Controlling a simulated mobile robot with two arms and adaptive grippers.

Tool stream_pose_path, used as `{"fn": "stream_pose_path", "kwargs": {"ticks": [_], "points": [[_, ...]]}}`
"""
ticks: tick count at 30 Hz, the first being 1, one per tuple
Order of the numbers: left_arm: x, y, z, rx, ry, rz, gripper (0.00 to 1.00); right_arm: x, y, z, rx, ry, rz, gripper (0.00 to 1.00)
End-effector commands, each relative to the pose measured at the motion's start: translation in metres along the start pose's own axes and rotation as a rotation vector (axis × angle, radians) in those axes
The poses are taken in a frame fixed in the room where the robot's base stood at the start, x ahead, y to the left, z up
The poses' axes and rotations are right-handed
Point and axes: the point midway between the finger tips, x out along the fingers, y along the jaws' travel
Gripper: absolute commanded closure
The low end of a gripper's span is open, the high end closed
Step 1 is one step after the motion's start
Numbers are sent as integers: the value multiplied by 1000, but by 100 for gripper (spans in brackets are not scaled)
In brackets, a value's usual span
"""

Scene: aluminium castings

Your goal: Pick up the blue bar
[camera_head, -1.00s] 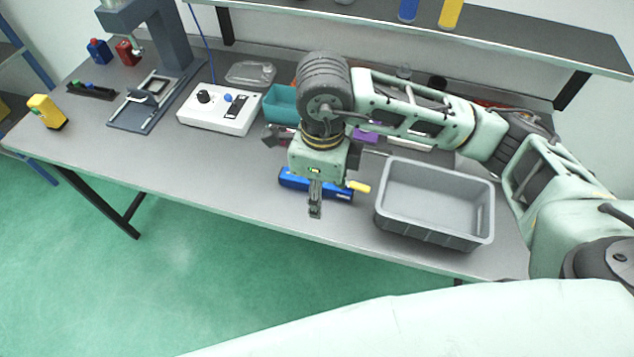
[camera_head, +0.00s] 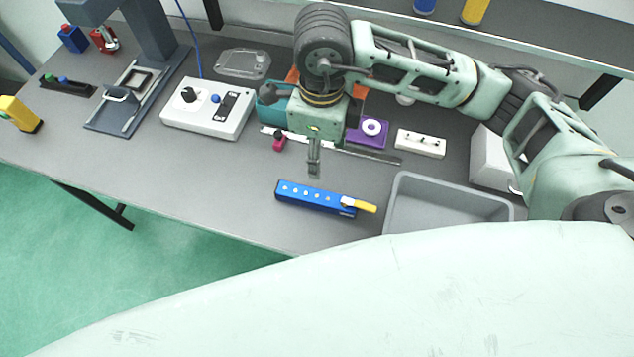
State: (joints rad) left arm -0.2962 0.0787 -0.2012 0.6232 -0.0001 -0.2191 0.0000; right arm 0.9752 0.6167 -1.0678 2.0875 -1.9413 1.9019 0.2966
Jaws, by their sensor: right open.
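The blue bar (camera_head: 312,197) lies on the grey table near its front edge, with a row of light dots along its top. A yellow-handled tool (camera_head: 360,205) lies at its right end and seems to touch it. My right gripper (camera_head: 314,172) is open and empty. It points down just behind the bar in the picture, apart from it; its height above the table is hard to judge. My left gripper is not in view.
A grey bin (camera_head: 447,190) stands right of the bar. Behind my gripper are a metal ruler (camera_head: 372,157), a purple block (camera_head: 368,135), a teal bin (camera_head: 273,108) and a white strip (camera_head: 420,144). A white control box (camera_head: 207,110) stands left. The table left of the bar is clear.

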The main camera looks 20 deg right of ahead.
Motion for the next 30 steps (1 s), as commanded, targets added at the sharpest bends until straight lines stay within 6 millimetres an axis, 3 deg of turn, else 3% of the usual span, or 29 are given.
{"fn": "stream_pose_path", "kwargs": {"ticks": [1,9,15,22,30], "points": [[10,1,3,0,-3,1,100,11,1,0,-1,2,2,47],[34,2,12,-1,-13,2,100,35,0,0,0,1,1,47],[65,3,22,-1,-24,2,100,66,0,0,0,1,1,47],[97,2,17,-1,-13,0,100,98,0,0,0,1,1,47],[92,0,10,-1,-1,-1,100,119,2,-1,1,5,4,47]]}}
